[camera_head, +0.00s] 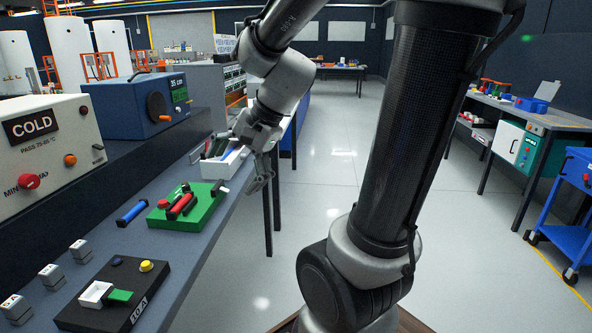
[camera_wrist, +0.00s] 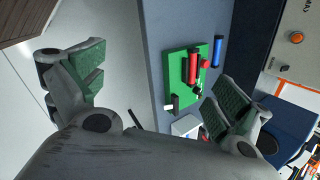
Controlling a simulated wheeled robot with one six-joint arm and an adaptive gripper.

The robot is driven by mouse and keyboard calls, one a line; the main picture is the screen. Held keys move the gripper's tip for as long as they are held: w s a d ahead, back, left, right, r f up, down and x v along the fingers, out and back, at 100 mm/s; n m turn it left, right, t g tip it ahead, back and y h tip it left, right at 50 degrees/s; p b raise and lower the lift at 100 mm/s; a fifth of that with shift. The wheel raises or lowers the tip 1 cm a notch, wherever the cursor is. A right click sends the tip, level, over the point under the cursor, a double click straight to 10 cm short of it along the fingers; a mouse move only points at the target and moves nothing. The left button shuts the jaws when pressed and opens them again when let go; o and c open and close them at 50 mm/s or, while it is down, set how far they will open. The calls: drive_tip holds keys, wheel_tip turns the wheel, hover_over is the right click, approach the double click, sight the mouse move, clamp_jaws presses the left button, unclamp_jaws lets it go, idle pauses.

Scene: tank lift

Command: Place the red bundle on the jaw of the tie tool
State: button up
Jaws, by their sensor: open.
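My gripper (camera_head: 254,160) is open, beyond the tool and beside the white tray, toward the bench's aisle edge. In the wrist view my gripper (camera_wrist: 150,88) has its fingers wide apart, with nothing between them.
A blue bundle (camera_head: 132,213) lies left of the board. A white tray (camera_head: 222,160) holding coloured items is behind it. A dark fixture marked 10 A (camera_head: 139,311) and small grey blocks (camera_head: 50,275) are nearer. Cold (camera_head: 45,143) and blue (camera_head: 133,105) machines line the left. The aisle is clear.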

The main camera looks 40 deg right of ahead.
drive_tip(key=s+d+r+n+h, duration=0.2)
drive_tip(key=s+d+n+h, duration=0.2)
drive_tip(key=s+n, duration=0.9)
drive_tip(key=d, duration=0.3)
drive_tip(key=shift+s+d+r+h, duration=0.15)
drive_tip(key=shift+d+r+h, duration=0.15)
drive_tip(key=shift+d+r, duration=0.1)
drive_tip(key=shift+d, duration=0.1)
